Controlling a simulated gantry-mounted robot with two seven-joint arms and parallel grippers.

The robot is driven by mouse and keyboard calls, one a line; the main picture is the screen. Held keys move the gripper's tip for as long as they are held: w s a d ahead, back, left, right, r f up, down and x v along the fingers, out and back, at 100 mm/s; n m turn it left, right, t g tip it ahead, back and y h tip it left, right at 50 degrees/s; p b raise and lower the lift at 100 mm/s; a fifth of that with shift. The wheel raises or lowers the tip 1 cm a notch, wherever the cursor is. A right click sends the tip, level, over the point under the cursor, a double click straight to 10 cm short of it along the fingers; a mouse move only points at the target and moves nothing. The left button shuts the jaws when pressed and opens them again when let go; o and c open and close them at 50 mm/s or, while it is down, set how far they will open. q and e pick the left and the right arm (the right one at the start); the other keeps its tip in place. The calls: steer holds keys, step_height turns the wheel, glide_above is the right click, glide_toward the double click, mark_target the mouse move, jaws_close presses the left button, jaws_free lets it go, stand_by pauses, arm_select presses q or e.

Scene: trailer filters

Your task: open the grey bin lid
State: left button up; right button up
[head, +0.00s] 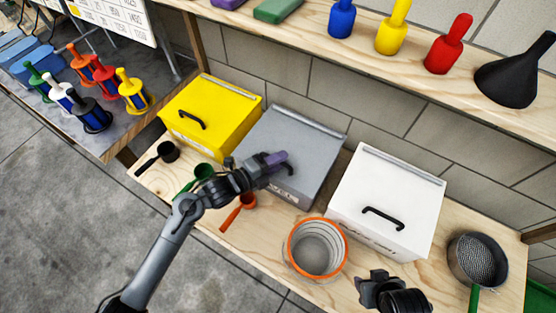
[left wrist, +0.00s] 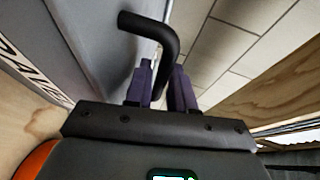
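The grey bin (head: 297,130) stands between the yellow and white bins, its lid down. Its black bar handle (head: 287,169) is on the lid's front part and is partly hidden by my left gripper (head: 275,160). In the left wrist view the handle (left wrist: 150,27) bends down between the two purple fingers of my left gripper (left wrist: 162,88). The narrow gap between the fingers is filled by the handle, so the gripper looks shut on it. My right gripper (head: 372,288) is at the bottom, in front of the white bin; its fingers are unclear.
A yellow bin (head: 211,107) is on the left and a white bin (head: 392,194) on the right. An orange-rimmed container (head: 317,249), green scoop (head: 203,171), orange scoop (head: 246,201) and sieve (head: 477,259) share the bench. A shelf (head: 330,47) with bottles and a funnel runs above.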

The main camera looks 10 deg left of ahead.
arm_select(q)
steer(key=shift+c, duration=0.4)
jaws_close()
steer(key=shift+r, duration=0.1)
steer(key=shift+n+g+y, duration=0.4)
steer(key=shift+g+y, duration=0.3)
steer(key=shift+g, duration=0.2)
steer(key=r+p, duration=0.2)
steer(key=p, duration=0.2)
steer(key=w+r+p, duration=0.1)
steer(key=r+p, duration=0.2)
steer(key=p, duration=0.1)
steer(key=shift+d, duration=0.2)
steer(key=w+d+r+g+y+p, duration=0.1)
steer(key=w+d+r+g+p, duration=0.1)
steer(key=w+r+p, duration=0.2)
steer(key=r+p, duration=0.1)
steer(key=p, duration=0.2)
steer(key=shift+r+n+g+y, duration=0.3)
steer(key=shift+n+y, duration=0.1)
steer(key=shift+o, duration=0.4)
jaws_free()
steer(key=shift+w, duration=0.1)
